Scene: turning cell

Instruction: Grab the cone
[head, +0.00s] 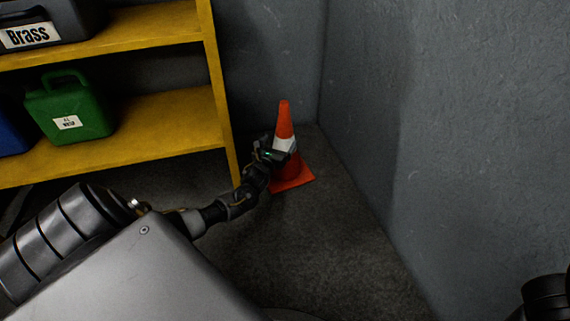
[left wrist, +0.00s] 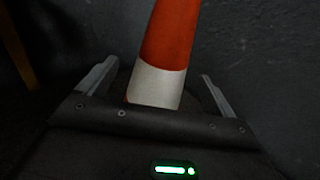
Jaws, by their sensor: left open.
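The orange cone (head: 285,122) with a white band and a square orange base stands upright on the floor in the corner, right of the shelf. My left gripper (head: 276,150) is at the height of the white band, in front of the cone, and covers part of it. In the left wrist view the cone (left wrist: 172,45) rises between the two spread fingers of my left gripper (left wrist: 158,85). There is a gap to each finger. The cone's lower part is hidden behind the gripper body in that view. My right gripper is not in view.
A yellow shelf (head: 160,122) stands left of the cone, its front leg close to my left forearm. It holds a green canister (head: 72,108) and a grey bin (head: 45,25) labelled Brass. Grey walls (head: 480,130) close in behind and right. The floor (head: 330,235) in front is clear.

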